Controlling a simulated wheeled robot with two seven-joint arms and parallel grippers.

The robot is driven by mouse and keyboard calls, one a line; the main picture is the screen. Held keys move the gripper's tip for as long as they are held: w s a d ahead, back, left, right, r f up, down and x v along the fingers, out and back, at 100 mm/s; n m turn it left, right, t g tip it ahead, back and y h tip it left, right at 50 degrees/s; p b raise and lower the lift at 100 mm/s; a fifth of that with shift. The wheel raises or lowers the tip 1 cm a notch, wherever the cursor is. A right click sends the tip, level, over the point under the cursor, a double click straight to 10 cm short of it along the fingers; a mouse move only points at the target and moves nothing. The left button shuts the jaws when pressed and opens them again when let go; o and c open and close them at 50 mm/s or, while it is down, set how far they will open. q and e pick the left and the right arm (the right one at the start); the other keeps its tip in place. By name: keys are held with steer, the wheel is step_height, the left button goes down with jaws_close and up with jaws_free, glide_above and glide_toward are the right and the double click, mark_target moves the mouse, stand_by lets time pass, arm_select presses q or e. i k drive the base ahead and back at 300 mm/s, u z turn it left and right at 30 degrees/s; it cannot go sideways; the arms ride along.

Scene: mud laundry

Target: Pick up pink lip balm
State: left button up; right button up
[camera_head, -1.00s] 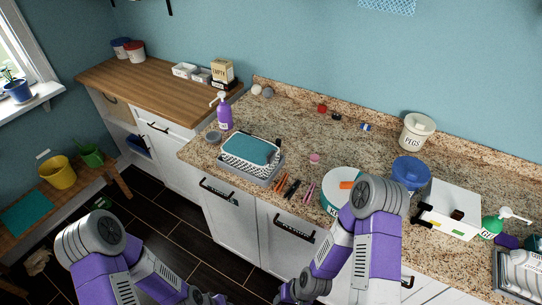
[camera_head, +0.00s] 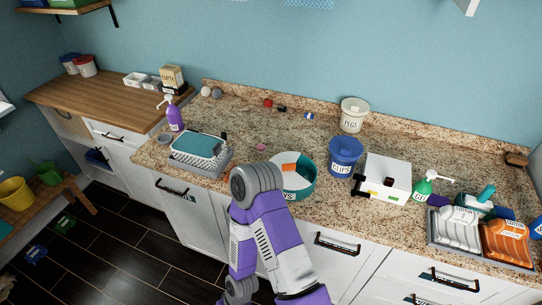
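A small pink round item (camera_head: 261,147), which looks like the pink lip balm, lies on the granite counter (camera_head: 240,120). It sits behind and left of the round teal-and-white tub, and right of the basket. One of my purple arms rises at the bottom middle, in front of the counter, with its elbow near the tub. Its gripper is not visible. My other arm is out of the picture, so neither gripper shows.
The teal-and-white tub (camera_head: 306,188) and a blue container (camera_head: 345,157) stand right of the pink item. A basket with a teal cloth (camera_head: 200,146) is on its left. A purple pump bottle (camera_head: 174,117) stands behind the basket. The counter behind the pink item is mostly clear.

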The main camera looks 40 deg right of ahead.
mark_target(261, 148)
steer(key=z, duration=1.05)
